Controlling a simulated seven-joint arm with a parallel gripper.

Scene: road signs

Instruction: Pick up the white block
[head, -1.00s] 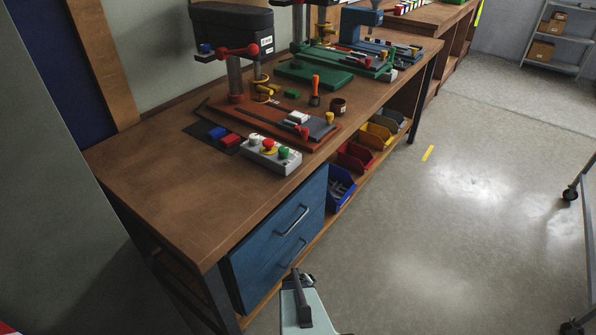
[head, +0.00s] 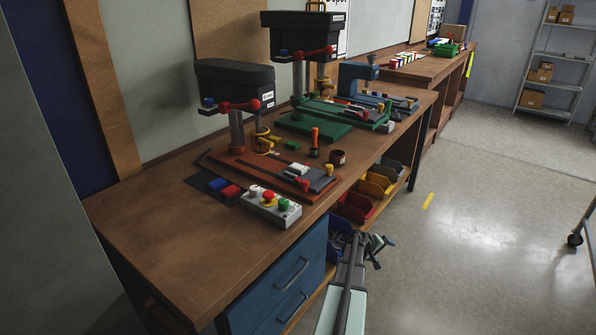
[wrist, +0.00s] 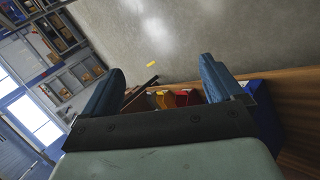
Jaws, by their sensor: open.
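A white block (head: 297,169) sits on the grey vise of the red drill press base, on the near wooden bench in the head view. It does not show in the wrist view. My gripper (head: 378,246) is low beside the bench's front edge, to the right of and below the block, well apart from it. In the wrist view my gripper (wrist: 162,66) has its two blue fingers spread wide with nothing between them.
A control box (head: 270,206) with coloured buttons stands near the bench edge. Red and blue blocks (head: 224,187) lie on a dark mat. Coloured bins (head: 353,207) sit below the bench top, close to my gripper. The left bench top is clear. More white blocks (head: 402,59) stand on the far bench.

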